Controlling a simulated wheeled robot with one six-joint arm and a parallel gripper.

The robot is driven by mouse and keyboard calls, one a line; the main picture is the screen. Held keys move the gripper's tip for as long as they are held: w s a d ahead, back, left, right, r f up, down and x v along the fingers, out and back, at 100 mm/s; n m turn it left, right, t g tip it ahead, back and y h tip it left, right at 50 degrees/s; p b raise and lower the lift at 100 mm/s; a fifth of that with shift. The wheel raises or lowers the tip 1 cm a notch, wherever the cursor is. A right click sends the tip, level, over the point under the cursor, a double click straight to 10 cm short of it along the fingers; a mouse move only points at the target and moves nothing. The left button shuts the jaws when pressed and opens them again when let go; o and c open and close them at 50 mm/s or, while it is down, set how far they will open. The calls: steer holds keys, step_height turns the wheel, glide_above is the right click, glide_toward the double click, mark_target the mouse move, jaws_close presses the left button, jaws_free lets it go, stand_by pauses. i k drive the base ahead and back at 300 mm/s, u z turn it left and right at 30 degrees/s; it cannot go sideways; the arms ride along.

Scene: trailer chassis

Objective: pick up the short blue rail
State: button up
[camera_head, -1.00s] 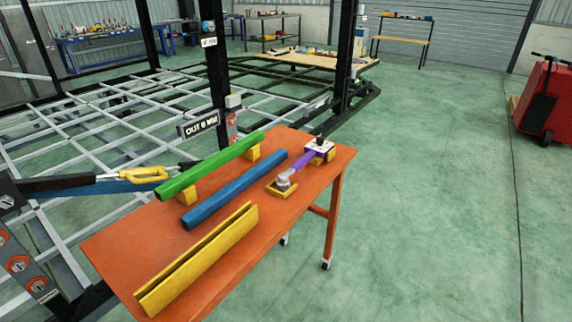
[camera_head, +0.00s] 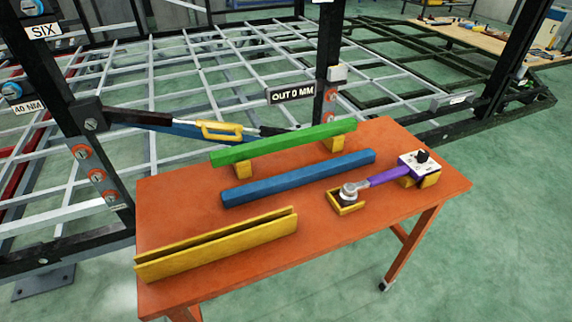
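The short blue rail (camera_head: 298,179) lies flat on the orange table (camera_head: 330,235), tilted up toward the right in the camera_head view. It lies between a green rail (camera_head: 285,143) behind it and a yellow channel (camera_head: 218,245) in front of it. The green rail rests on yellow blocks (camera_head: 334,143). Nothing holds the blue rail, and its top and front face show clearly. My gripper is not in view.
A purple-handled tool (camera_head: 388,176) sits in yellow holders at the table's right. Behind the table stand a trailer frame (camera_head: 235,75), black posts and a bar with a yellow handle (camera_head: 222,130). Green floor (camera_head: 490,250) is clear at right.

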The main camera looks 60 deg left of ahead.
mark_target(231, 198)
steer(key=u, duration=0.8)
steer(key=i, duration=0.75)
steer(key=u, duration=1.05)
steer(key=i, duration=0.25)
steer(key=u, duration=0.25)
